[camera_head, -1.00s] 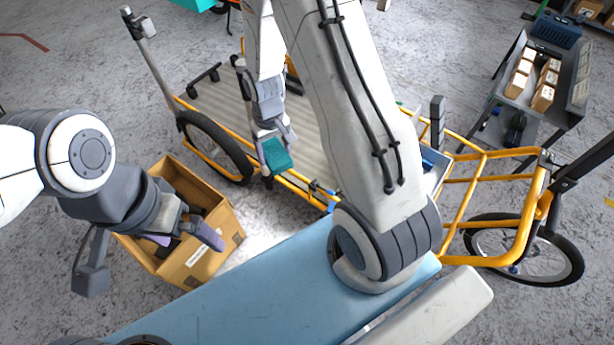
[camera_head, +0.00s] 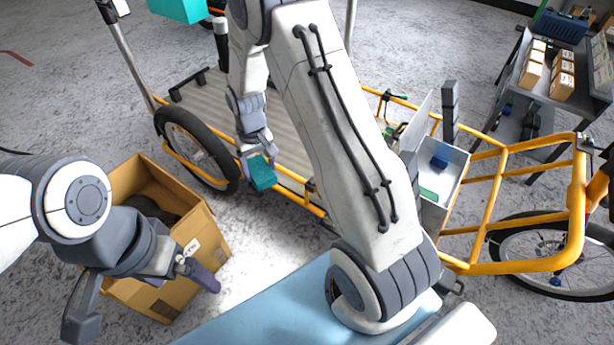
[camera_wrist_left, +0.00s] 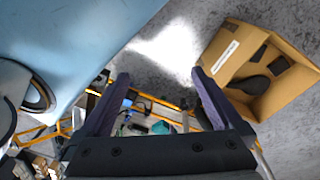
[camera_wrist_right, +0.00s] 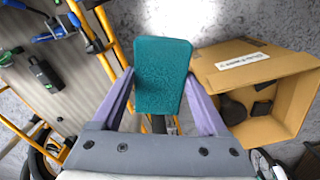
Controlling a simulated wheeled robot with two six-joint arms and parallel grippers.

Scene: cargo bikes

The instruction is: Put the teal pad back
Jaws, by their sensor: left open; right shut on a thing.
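The teal pad (camera_head: 263,174) is a small rectangular block held in my right gripper (camera_head: 258,158) above the cargo bike's side rail. In the right wrist view the teal pad (camera_wrist_right: 161,74) stands between the two purple fingers, with its broad face showing. My left gripper (camera_head: 192,275) is open and empty, in front of the cardboard box. In the left wrist view its fingers (camera_wrist_left: 155,92) are spread wide with nothing between them.
An open cardboard box (camera_head: 201,232) with dark items inside stands on the floor at the left. The yellow cargo bike (camera_head: 485,180) carries a grey open case (camera_head: 455,165) with blue and green things in it. A cart (camera_head: 535,97) with small boxes stands at the back right.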

